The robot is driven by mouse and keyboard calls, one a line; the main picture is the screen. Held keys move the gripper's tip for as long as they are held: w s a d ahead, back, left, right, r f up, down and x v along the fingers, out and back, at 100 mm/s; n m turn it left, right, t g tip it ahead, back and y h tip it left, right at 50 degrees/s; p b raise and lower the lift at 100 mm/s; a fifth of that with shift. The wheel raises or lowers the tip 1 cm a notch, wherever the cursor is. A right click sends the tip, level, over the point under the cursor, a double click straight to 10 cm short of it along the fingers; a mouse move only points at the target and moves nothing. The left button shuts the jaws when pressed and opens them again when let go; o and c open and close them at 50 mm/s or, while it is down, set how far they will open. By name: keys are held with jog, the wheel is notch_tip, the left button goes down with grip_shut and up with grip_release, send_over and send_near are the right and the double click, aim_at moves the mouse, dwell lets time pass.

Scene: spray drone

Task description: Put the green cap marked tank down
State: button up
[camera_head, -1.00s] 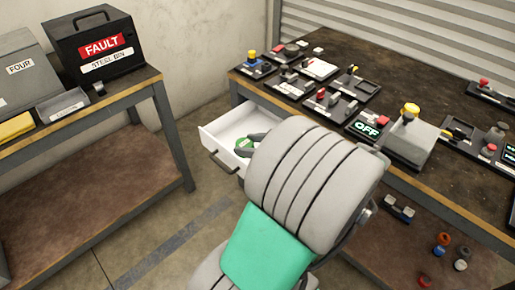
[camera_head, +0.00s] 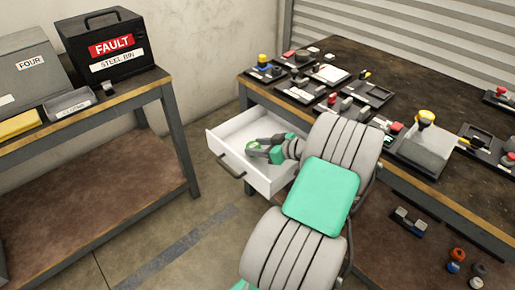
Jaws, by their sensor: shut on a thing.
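The green cap (camera_head: 252,146) shows as a small green round top between the dark fingers of my gripper (camera_head: 258,148). My gripper is shut on it, inside the open white drawer (camera_head: 222,141) under the right workbench. Whether the cap touches the drawer floor I cannot tell. Its marking is too small to read. My arm hides part of the drawer's right side.
The right workbench (camera_head: 400,60) holds several dark trays with coloured parts. The left bench (camera_head: 150,85) carries a black FAULT steel bin (camera_head: 112,45), a grey box marked FOUR (camera_head: 25,70) and a small grey tray (camera_head: 68,104). Floor lies clear between the benches.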

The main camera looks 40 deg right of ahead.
jog(key=shift+f+b, duration=0.5)
jog(key=shift+b, duration=0.05)
jog(key=shift+f, duration=0.1)
jog(key=o, duration=1.4)
jog(key=shift+r, duration=0.3)
jog(key=shift+r+p, duration=0.7)
jog(key=shift+p, duration=0.15)
jog(key=p+v, duration=0.1)
jog(key=v, duration=1)
jog(key=shift+s+f, duration=0.2)
jog(key=shift+s, duration=0.3)
jog(key=shift+d, duration=0.1)
